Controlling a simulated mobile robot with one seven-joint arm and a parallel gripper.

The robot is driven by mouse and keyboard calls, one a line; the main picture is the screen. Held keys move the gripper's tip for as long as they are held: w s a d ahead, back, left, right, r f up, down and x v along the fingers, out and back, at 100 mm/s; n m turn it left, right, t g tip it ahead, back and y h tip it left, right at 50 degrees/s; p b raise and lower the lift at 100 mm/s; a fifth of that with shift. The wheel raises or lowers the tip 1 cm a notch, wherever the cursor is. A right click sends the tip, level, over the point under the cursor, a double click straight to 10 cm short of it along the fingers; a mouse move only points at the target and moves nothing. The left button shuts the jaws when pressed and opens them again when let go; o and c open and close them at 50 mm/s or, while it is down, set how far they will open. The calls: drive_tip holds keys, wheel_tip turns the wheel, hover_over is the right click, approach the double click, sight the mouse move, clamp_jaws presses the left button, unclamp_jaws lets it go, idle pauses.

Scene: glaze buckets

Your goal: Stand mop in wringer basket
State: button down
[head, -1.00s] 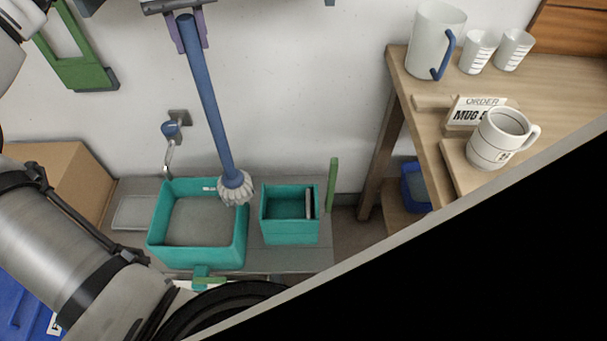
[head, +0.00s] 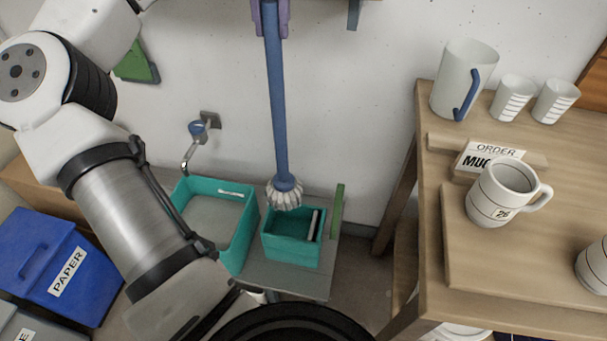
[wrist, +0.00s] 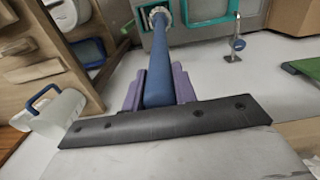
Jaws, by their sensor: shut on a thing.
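The mop has a blue handle (head: 276,100) and a white stringy head (head: 284,194). My gripper (head: 270,12) is at the top edge of the head view, its purple fingers shut on the upper handle. In the wrist view my gripper (wrist: 157,88) holds the handle (wrist: 160,62), which runs away to the mop head (wrist: 158,14). The mop hangs nearly upright, head down. In the head view its head overlaps the back left rim of the small teal wringer basket (head: 290,250); I cannot tell whether they touch. The basket has a light plate inside.
A larger teal basin (head: 240,238) stands left of the basket. A green upright bar (head: 337,211) stands to its right. A wall tap (head: 198,128) is behind. A wooden table (head: 530,290) with a jug (head: 465,80) and mugs stands right. A blue paper bin (head: 60,265) is left.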

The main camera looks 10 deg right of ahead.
sight(277, 62)
drive_tip(key=shift+d, duration=0.2)
wheel_tip(277, 62, down, 20)
drive_tip(key=shift+r+p, duration=0.1)
drive_tip(key=shift+p, duration=0.35)
drive_tip(key=shift+s, duration=0.1)
drive_tip(key=c, duration=1.1)
unclamp_jaws()
wheel_tip(277, 62, up, 12)
drive_tip(key=shift+f+b, duration=0.25)
drive_tip(key=shift+b, duration=0.2)
drive_tip(key=shift+r, duration=0.3)
